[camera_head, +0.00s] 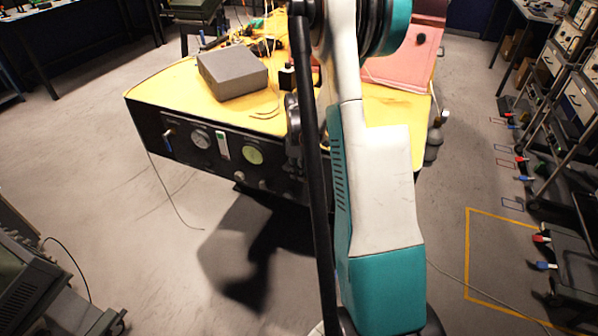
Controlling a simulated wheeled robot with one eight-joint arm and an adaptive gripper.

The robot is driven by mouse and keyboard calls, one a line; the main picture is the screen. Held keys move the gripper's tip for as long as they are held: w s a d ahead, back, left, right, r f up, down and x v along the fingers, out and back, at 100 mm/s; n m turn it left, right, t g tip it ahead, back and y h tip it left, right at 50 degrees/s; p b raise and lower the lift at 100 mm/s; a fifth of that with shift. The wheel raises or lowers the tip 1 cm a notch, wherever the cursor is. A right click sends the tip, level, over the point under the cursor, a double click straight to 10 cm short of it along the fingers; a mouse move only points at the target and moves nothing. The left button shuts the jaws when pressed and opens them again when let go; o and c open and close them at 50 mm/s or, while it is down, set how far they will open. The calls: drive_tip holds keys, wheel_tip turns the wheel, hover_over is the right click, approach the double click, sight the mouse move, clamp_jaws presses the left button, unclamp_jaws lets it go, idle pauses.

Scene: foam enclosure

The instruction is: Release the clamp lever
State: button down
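A yellow-topped bench (170,95) with a black front panel (180,161) stands ahead of me. A small handle with a pale and blue tip (168,139) sits at the panel's left end; I cannot tell if it is the clamp lever. No clamp is clearly recognisable. My white and teal arm rises through the middle and right of the picture, covering part of the bench. A dark jointed shape (292,125) at the bench's front edge, beside the black pole, may be my gripper. Its fingers cannot be made out, nor whether it touches anything.
A grey box (232,72) lies on the bench top, with a small black block (287,79) to its right. The panel bears round gauges (201,138). A pink panel (408,62) stands at the back right.

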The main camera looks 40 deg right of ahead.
drive_tip(key=shift+r, duration=0.1)
drive_tip(key=g, duration=0.1)
drive_tip(key=r+g+h, duration=0.1)
drive_tip(key=shift+w+a+g, duration=0.1)
drive_tip(key=shift+w+g, duration=0.15)
drive_tip(key=shift+g, duration=0.15)
drive_tip(key=shift+r+g+h, duration=0.4)
drive_tip(key=shift+g, duration=0.4)
drive_tip(key=c, duration=2)
unclamp_jaws()
drive_tip(key=v, duration=1.2)
